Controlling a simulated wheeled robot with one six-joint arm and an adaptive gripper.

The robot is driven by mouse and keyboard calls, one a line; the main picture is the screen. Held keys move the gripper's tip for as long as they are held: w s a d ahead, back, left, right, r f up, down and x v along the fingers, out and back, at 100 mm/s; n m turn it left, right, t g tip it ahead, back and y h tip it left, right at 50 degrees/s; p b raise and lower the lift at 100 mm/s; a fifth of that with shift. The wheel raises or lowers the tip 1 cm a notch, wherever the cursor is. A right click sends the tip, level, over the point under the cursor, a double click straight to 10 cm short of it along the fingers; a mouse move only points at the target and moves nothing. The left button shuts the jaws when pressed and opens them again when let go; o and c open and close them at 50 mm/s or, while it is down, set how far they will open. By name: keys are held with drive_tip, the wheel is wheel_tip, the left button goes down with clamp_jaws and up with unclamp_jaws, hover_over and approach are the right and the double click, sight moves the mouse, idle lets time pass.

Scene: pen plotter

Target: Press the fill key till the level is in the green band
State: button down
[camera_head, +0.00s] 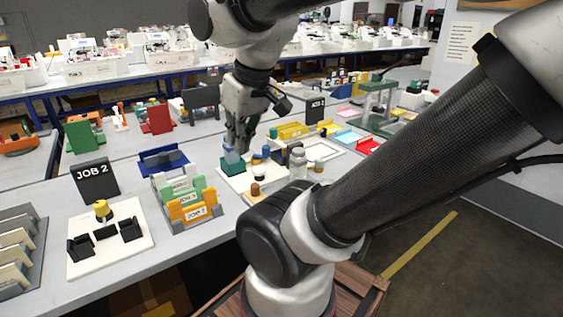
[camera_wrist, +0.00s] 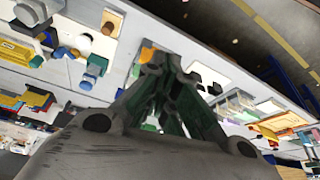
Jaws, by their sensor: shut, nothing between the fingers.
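My gripper (camera_head: 241,143) is shut and empty, pointing down above the bench. In the head view its tips are beside or in front of a clear bluish container (camera_head: 231,155) on a green base (camera_head: 232,168). I cannot tell whether they touch. In the wrist view the closed fingers (camera_wrist: 165,62) stand over the bench, and a blue-topped piece on a green base (camera_wrist: 90,80) shows to their left. The fill key, the level and the green band are too small or hidden to make out.
A white board (camera_head: 228,182) bears the green base and several small bottles and knobs. A grey-capped bottle (camera_head: 298,163) stands to the right. The JOB 2 sign (camera_head: 95,179), a blue holder (camera_head: 163,161) and an orange card rack (camera_head: 196,212) stand to the left.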

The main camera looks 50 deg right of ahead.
drive_tip(key=w+d+f+m+g, duration=0.1)
drive_tip(key=d+f+m+g, duration=0.2)
drive_tip(key=d+f+m, duration=0.25)
drive_tip(key=m+t, duration=0.8)
drive_tip(key=m, duration=1.3)
hover_over(257, 170)
wheel_tip(257, 170, down, 9)
drive_tip(key=shift+w+d+f+m, duration=0.1)
drive_tip(key=shift+d+f+m, duration=0.05)
drive_tip(key=shift+f+m, duration=0.1)
drive_tip(key=shift+f, duration=0.1)
drive_tip(key=shift+f, duration=4.25)
drive_tip(key=shift+f, duration=0.15)
drive_tip(key=shift+f, duration=0.3)
